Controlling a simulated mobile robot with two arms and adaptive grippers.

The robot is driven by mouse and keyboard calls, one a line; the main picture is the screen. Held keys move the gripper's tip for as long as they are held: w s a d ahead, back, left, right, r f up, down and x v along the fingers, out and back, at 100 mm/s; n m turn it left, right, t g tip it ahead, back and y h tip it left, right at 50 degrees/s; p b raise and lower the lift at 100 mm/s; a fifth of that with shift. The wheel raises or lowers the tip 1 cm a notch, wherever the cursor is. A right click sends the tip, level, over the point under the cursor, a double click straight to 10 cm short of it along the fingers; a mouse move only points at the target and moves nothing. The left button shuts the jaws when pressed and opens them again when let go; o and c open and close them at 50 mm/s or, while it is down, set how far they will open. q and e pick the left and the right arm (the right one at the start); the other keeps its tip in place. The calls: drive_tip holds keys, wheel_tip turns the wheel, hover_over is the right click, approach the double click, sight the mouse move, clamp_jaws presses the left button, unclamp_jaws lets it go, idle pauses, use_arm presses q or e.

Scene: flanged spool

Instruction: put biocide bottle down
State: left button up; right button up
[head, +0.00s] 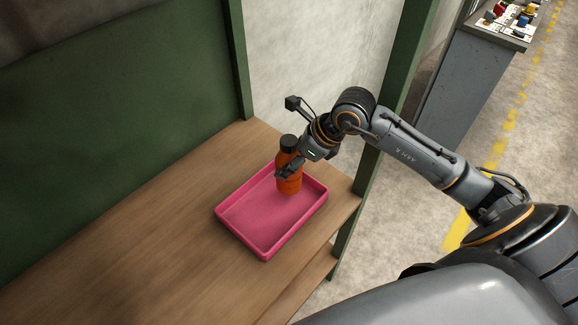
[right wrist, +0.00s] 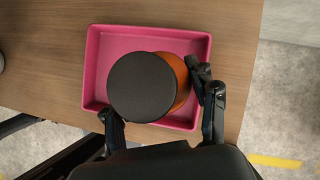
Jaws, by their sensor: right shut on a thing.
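The biocide bottle is orange with a black cap (head: 289,185) and is upright at the far end of the pink tray (head: 240,238). My right gripper (head: 290,171) is shut on the bottle's upper body, coming from the right. In the right wrist view the black cap (right wrist: 141,87) hides most of the bottle, with an orange strip (right wrist: 178,75) showing beside it. One fingertip of my right gripper (right wrist: 157,97) shows on each side of the bottle. The bottle is over the tray floor; I cannot tell whether its base touches it. My left gripper is not in view.
The tray lies on a wooden shelf top (head: 130,235) with free room to its left. A green panel (head: 110,120) stands behind and a green post (head: 400,85) at the right. A grey bench (head: 475,85) with small coloured items is farther off.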

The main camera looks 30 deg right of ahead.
sight(291, 186)
drive_tip(key=shift+w+f, duration=0.2)
drive_tip(key=shift+f, duration=0.1)
wheel_tip(291, 186, down, 2)
drive_tip(key=shift+f+p, duration=0.15)
drive_tip(key=shift+p, duration=0.4)
drive_tip(key=shift+f, duration=0.35)
drive_tip(key=shift+f, duration=0.1)
drive_tip(key=shift+f, duration=0.15)
drive_tip(key=o, duration=1.4)
drive_tip(key=shift+r, duration=0.2)
